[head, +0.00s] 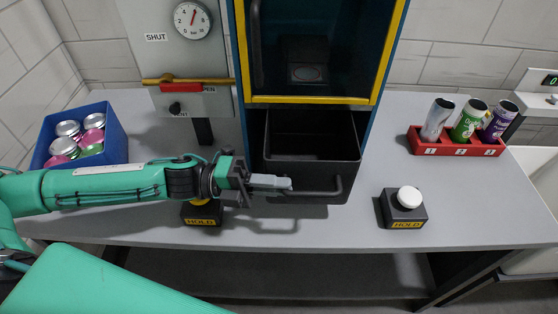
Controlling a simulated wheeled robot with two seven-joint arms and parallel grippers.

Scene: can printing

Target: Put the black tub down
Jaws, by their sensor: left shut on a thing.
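The black tub (311,142) is an open-topped dark box with a bar handle (322,192) on its front. It sits at the lower front of the blue and yellow cabinet (316,99), below the window, and its inside looks empty. My left gripper (284,184) reaches in from the left and is shut on the tub's handle at its left end. A shadow lies on the table under the tub's front; I cannot tell whether its base touches the table. My right gripper is not in view.
A HOLD button (200,214) stands under my left wrist, another (405,208) at the right. A blue bin (112,137) of cans is at the left. A red rack (455,145) with three cans is at the right. Grey table (372,128) is clear between tub and rack.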

